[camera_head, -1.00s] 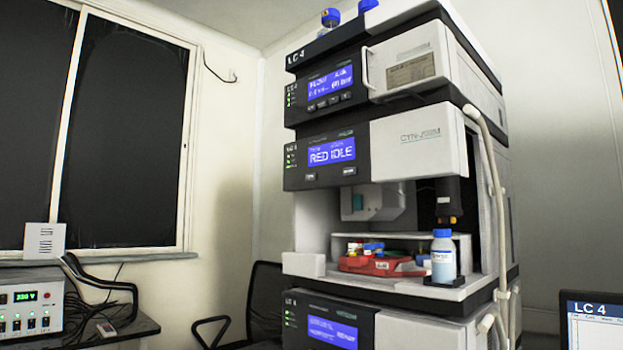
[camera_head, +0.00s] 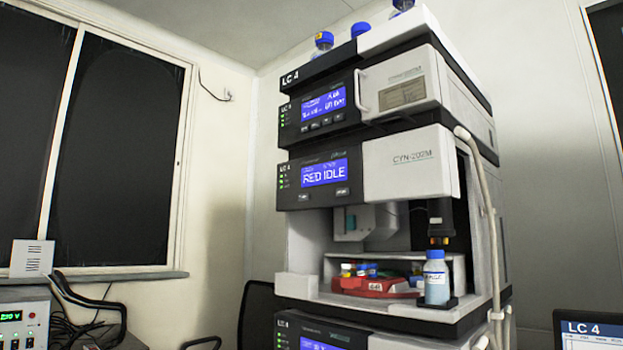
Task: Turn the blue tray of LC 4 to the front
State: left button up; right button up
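The LC 4 column stack (camera_head: 415,180) stands right of centre, with "LC 4" on its top module. Its middle display (camera_head: 325,172) reads "RED IDLE". In the open bay below, a red tray (camera_head: 372,285) with a small white label sits at the front, holding several small vials with coloured caps. Something dark with small coloured spots is behind it; I cannot tell whether it is the blue tray. A blue-capped bottle (camera_head: 437,282) stands at the bay's front right, in front of part of the bay. Neither of my grippers is in view.
A power unit (camera_head: 24,318) showing "230 V" stands on a bench at the lower left. A dark chair (camera_head: 258,312) is left of the stack. A monitor (camera_head: 590,332) labelled LC 4 is at the lower right. A hose (camera_head: 486,215) runs down the stack's right side.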

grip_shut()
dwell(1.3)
